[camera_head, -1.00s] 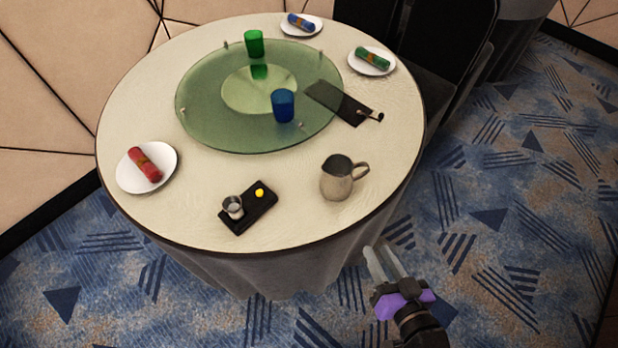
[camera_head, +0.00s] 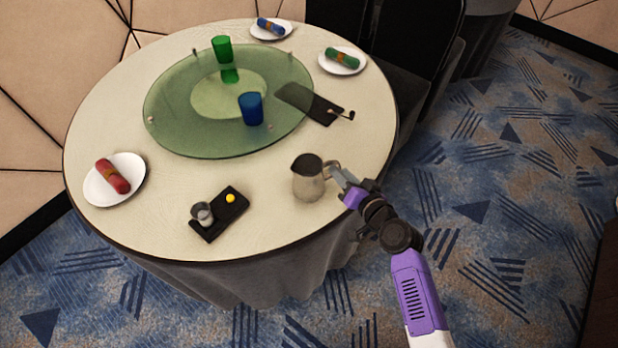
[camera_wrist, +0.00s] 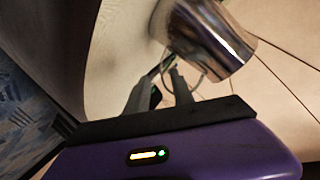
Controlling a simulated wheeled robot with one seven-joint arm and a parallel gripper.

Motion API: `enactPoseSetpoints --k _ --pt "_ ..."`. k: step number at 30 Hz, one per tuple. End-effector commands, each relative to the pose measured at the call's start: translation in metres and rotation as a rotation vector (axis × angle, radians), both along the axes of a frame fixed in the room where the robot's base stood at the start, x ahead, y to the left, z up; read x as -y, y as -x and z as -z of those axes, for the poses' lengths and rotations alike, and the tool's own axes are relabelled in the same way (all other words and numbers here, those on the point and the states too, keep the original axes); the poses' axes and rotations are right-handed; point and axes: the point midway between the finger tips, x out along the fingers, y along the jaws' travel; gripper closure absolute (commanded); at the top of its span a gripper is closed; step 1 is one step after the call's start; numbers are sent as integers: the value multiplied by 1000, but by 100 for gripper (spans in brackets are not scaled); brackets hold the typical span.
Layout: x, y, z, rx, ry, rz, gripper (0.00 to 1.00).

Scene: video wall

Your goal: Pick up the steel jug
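The steel jug (camera_head: 308,182) stands upright on the near right part of the round table (camera_head: 150,215), its handle (camera_head: 331,169) toward the right. My gripper (camera_head: 340,177) is at the handle side of the jug. In the wrist view, the jug (camera_wrist: 212,40) is at the upper right, and the two fingers of my gripper (camera_wrist: 163,82) are apart with a gap between them. The handle shows close to the fingertips, partly hidden by a finger. I cannot tell whether it lies between them or touches them.
A black tray (camera_head: 217,225) with a small metal cup (camera_head: 203,214) and a yellow ball (camera_head: 230,198) lies left of the jug. A glass turntable (camera_head: 175,135) holds a blue cup (camera_head: 251,108) and a green cup (camera_head: 222,50). A dark board (camera_head: 310,103) lies behind the jug.

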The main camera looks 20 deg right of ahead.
Motion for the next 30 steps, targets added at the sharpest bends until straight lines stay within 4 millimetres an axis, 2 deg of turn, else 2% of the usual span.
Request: enactPoseSetpoints --k 9,13,20,25,30 --pt "-12 -36 12 1 1 -1 71" --pt "-14 -43 16 -1 1 -1 71" --pt "-14 -44 16 0 1 0 71" --pt "-14 -44 16 -1 1 -1 100" --pt "-14 -44 16 -1 1 0 100"
